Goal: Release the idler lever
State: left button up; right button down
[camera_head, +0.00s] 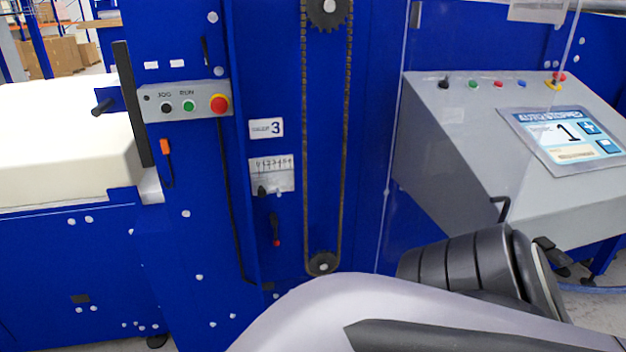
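A small black lever with a red tip (276,230) hangs almost straight down on the blue machine panel, below a white scale plate. A black pointer knob (262,191) sits at the lower left of that scale plate (273,172). No label shows which of these is the idler lever. Nothing touches either one. One of my arms, grey with dark joints, crosses the bottom right in front of the machine. I cannot make out a gripper on it, and no other gripper shows.
A chain loop (346,140) runs vertically right of the scale. A control box (185,101) with a red stop button is at left. A sloped grey console (450,150) with a touchscreen (570,140) stands at right. White foam (65,145) lies at far left.

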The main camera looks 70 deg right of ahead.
aim_at(274, 221)
jog(key=i+l+z, duration=0.15)
jog(key=i+z, duration=0.4)
jog(key=z, duration=0.3)
jog(key=i+z, duration=0.4)
jog(key=k, duration=0.05)
